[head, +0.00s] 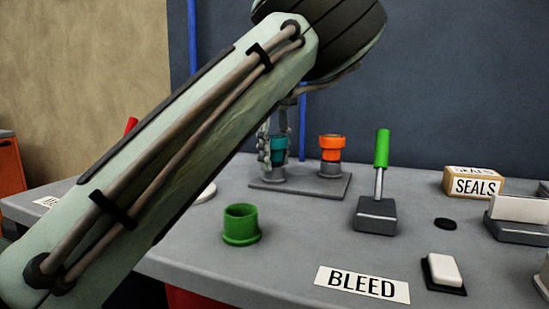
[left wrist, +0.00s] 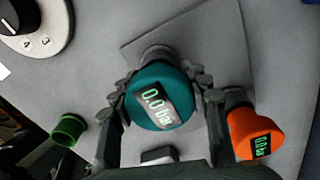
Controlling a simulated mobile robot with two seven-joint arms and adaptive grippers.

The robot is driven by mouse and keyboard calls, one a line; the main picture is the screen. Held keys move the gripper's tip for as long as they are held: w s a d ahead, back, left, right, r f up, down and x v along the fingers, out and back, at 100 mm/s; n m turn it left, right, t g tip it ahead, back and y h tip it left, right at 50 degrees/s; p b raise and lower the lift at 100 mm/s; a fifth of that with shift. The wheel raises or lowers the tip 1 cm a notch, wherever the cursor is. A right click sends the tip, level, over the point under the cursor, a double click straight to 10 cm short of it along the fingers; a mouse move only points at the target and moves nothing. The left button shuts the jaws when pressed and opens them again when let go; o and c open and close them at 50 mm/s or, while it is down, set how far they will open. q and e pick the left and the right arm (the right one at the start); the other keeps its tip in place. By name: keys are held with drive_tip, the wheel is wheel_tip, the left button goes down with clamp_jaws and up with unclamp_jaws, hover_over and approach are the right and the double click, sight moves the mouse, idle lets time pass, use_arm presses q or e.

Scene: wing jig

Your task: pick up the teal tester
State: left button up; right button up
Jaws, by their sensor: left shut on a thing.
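The teal tester (head: 279,148) stands upright at the left end of a flat grey plate (head: 333,188), above a grey stub. My left gripper (head: 272,150) reaches down around it, largely behind my own arm in the head view. In the left wrist view the teal tester (left wrist: 160,98) faces the camera, with a display reading 0.0 bar. The fingers of my left gripper (left wrist: 161,86) close on it from both sides. I cannot tell whether the tester has left its seat. My right gripper is not in view.
An orange tester (head: 331,147) stands close by on the same plate; it also shows beside a finger in the left wrist view (left wrist: 254,133). A green cup (head: 241,225), a green-handled lever (head: 378,180) and a SEALS box (head: 473,184) are on the bench. A dark wall stands behind.

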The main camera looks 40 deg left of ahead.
sight(273, 136)
use_arm(q)
wheel_tip(273, 136, up, 4)
drive_tip(key=shift+s+a+r+p, duration=0.1)
drive_tip(key=shift+a+p, duration=0.05)
drive_tip(key=shift+p, duration=0.15)
drive_tip(key=s+a+r, duration=0.2)
drive_tip(key=s, duration=0.1)
drive_tip(key=s+a+r, duration=0.4)
drive_tip(key=s, duration=0.1)
drive_tip(key=shift+s+a, duration=0.15)
drive_tip(key=shift+s, duration=0.15)
drive_tip(key=shift+c, duration=0.2)
drive_tip(key=shift+s+a+r, duration=0.2)
drive_tip(key=shift+s+r, duration=0.05)
drive_tip(key=shift+r, duration=0.2)
drive_tip(key=shift+c, duration=0.2)
wheel_tip(273, 136, up, 2)
drive_tip(key=p, duration=0.3)
drive_tip(key=shift+r, duration=0.25)
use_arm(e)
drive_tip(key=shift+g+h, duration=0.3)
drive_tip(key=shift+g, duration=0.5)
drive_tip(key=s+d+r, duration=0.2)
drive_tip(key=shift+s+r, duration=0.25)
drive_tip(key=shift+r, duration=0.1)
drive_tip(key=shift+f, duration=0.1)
